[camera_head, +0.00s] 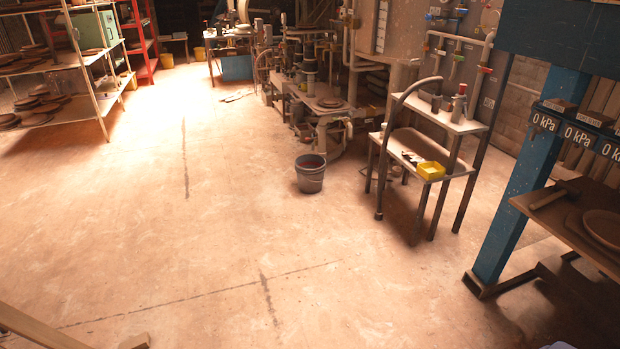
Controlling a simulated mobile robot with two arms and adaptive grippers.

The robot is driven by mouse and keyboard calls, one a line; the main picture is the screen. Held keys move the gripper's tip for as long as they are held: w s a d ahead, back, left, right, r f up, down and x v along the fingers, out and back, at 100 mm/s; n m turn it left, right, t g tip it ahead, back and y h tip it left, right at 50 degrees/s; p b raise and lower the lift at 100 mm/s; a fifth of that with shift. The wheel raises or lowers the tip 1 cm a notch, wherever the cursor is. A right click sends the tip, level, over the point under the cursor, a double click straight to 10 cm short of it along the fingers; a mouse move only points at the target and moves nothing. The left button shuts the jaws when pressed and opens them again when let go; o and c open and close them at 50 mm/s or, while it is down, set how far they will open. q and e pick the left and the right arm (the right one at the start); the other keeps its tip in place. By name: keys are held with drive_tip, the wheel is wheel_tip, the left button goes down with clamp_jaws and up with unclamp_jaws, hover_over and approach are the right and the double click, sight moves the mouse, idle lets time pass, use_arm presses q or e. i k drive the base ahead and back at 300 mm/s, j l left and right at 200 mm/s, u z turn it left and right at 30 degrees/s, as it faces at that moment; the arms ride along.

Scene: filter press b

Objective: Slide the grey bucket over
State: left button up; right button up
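The grey bucket (310,181) stands upright on the floor near the middle of the view. Its top is open and something reddish shows inside. It stands in front of the pipework machine and to the left of a small two-level table. Neither of my grippers can be made out in the head view, so the bucket stands free of them.
A blue press post (522,185) stands at the right. The pipework machine (318,118) is behind the bucket. Metal shelving (92,85) with plates is at the left.

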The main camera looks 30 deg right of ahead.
sight(311, 174)
drive_tip(key=i+l+z, duration=0.3)
drive_tip(key=i, duration=0.7)
drive_tip(key=i+z, duration=0.25)
drive_tip(key=i, duration=0.7)
drive_tip(key=i+z, duration=0.1)
drive_tip(key=i, duration=0.65)
drive_tip(key=i+j, duration=0.2)
drive_tip(key=i, duration=0.55)
drive_tip(key=i+j+z, duration=0.15)
drive_tip(key=i, duration=0.6)
